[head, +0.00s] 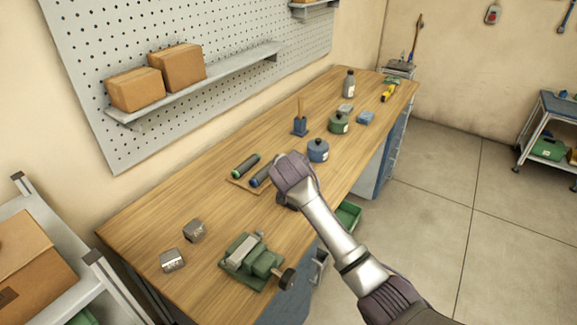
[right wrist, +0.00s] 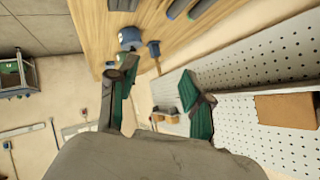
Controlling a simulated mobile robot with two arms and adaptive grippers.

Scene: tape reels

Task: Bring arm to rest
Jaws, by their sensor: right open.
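My right arm (head: 330,228) reaches in from the lower right over the workbench (head: 140,235). Its wrist is above the bench's front part, beside a small board with two dark cylinders, one with a green end (head: 245,166) and one with a blue end (head: 260,177). The wrist hides most of the gripper in the head view. In the right wrist view my right gripper (right wrist: 157,82) has its green-padded fingers wide apart, with nothing between them. My left gripper is not in view.
A blue pot (head: 318,151) and a green pot (head: 338,123) stand beyond the wrist. A green vise (head: 252,262) and two metal blocks (head: 171,260) are on the near bench. A pegboard (head: 110,60) with a shelf of cartons is behind.

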